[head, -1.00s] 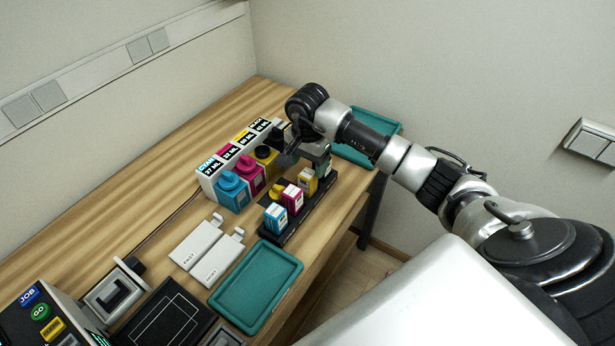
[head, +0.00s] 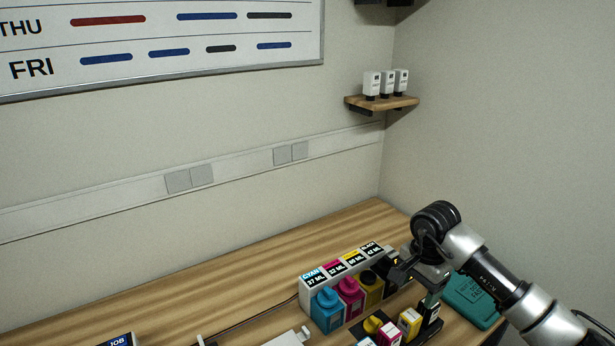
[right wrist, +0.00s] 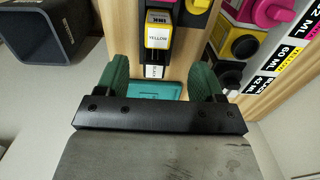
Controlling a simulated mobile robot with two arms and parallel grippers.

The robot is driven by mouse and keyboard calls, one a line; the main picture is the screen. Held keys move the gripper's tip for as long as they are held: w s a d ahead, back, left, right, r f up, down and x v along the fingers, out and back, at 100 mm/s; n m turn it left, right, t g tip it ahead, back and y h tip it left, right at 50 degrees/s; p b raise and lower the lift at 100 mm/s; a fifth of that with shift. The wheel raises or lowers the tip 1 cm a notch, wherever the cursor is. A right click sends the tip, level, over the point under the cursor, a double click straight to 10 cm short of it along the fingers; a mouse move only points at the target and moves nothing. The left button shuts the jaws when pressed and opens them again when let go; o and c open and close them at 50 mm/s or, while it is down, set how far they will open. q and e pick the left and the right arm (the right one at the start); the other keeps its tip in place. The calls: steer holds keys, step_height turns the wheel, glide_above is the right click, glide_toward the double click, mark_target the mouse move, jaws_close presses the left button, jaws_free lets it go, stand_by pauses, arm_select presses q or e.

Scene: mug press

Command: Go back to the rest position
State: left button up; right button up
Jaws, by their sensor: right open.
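My right gripper (head: 428,284) is open, beside the black end of the ink tank row. In the right wrist view its two green fingers (right wrist: 160,78) are spread with nothing gripped between them. A black cartridge (head: 429,309) stands just below it in the head view. A yellow cartridge (head: 409,322) and a magenta cartridge (head: 389,335) stand in line with it. The yellow cartridge also shows in the right wrist view (right wrist: 158,38). My left gripper is not in view.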

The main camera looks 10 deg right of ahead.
steer(key=a+f+t+y, duration=0.2)
steer(key=a+y, duration=0.4)
steer(key=a, duration=0.6)
steer(key=s+a+r+m+t+y, duration=0.4)
steer(key=a+r+m+t+y, duration=0.2)
steer(key=a+r+m+y, duration=0.45)
steer(key=d+f+m+t+h, duration=0.1)
steer(key=d+m+t+h, duration=0.4)
steer(key=m, duration=0.8)
steer(key=d+f+m+t+h, duration=0.1)
steer(key=d+m+t+h, duration=0.1)
steer(key=m+t+h, duration=0.8)
steer(key=s+d+f+m+g+h, duration=0.3)
steer(key=s+d+f+m+g, duration=0.25)
steer(key=m, duration=0.75)
steer(key=s+a+f+m+g+y, duration=0.2)
steer(key=s+f+m+g, duration=0.8)
steer(key=s+f+g, duration=0.6)
steer(key=s+f, duration=0.3)
steer(key=f, duration=2)
steer(key=s+d+f, duration=0.3)
steer(key=s+f, duration=1.3)
steer(key=shift+s+d+h, duration=0.15)
steer(key=shift+d+h, duration=0.05)
steer(key=shift+h, duration=0.15)
